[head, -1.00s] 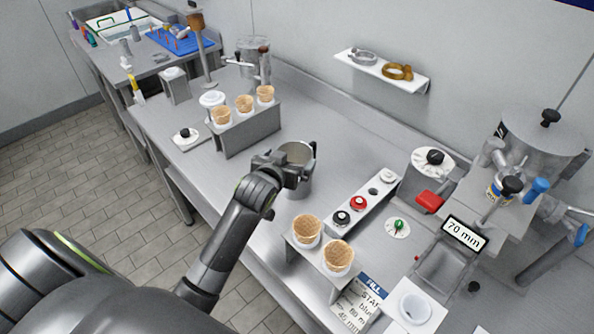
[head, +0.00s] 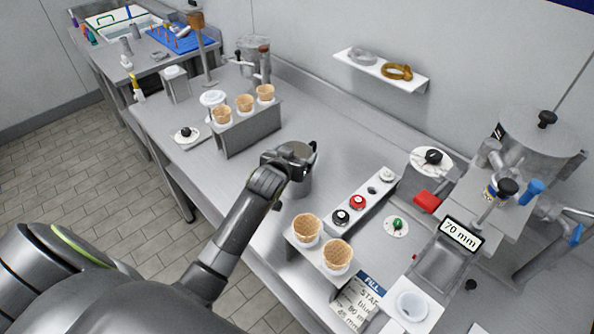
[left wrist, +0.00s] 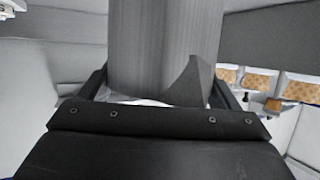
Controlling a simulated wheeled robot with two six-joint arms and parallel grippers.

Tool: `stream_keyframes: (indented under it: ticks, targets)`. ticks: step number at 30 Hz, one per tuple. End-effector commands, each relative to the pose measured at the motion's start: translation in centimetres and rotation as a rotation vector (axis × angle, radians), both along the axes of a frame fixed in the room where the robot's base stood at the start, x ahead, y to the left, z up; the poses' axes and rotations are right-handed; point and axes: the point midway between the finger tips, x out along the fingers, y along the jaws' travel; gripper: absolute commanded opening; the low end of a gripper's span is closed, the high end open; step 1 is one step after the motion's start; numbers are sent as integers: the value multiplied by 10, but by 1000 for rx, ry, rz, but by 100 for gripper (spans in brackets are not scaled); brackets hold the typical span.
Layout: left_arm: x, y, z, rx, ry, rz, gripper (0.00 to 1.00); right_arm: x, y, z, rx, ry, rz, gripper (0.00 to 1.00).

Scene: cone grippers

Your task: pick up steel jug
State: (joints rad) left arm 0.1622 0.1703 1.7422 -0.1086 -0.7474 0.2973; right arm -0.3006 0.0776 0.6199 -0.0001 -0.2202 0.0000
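The steel jug (head: 299,184) is a grey metal cylinder standing upright on the steel bench, near its front edge. My left gripper (head: 300,156) is at the jug and hides much of its upper part in the head view. In the left wrist view the jug's grey wall (left wrist: 150,45) fills the space between the two fingers (left wrist: 165,85), one on each side. The fingers look open around it, and I see no clear grip. A pointed grey part sticks out from the jug's wall there. My right gripper is not in view.
Right of the jug are a button strip (head: 383,182) and a stand with two cones (head: 306,228). Behind left is a stand with three cones (head: 244,103). A wall shelf (head: 420,82) holds rings. The bench behind the jug is clear.

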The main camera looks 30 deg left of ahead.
Motion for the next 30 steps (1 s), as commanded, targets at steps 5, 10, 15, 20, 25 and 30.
stream_keyframes:
  ticks: [5,10,15,20,25,30]
  targets:
    - [0,0,0,0,1,0,41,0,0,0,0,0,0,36]
    - [0,0,2,1,-4,-1,28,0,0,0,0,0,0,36]
    - [0,0,3,1,-4,-1,28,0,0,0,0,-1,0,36]
    - [1,0,17,2,-8,-1,28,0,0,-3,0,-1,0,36]
    - [1,0,49,2,-11,-1,28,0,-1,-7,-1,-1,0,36]
    - [1,0,79,3,-9,-2,28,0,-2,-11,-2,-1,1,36]
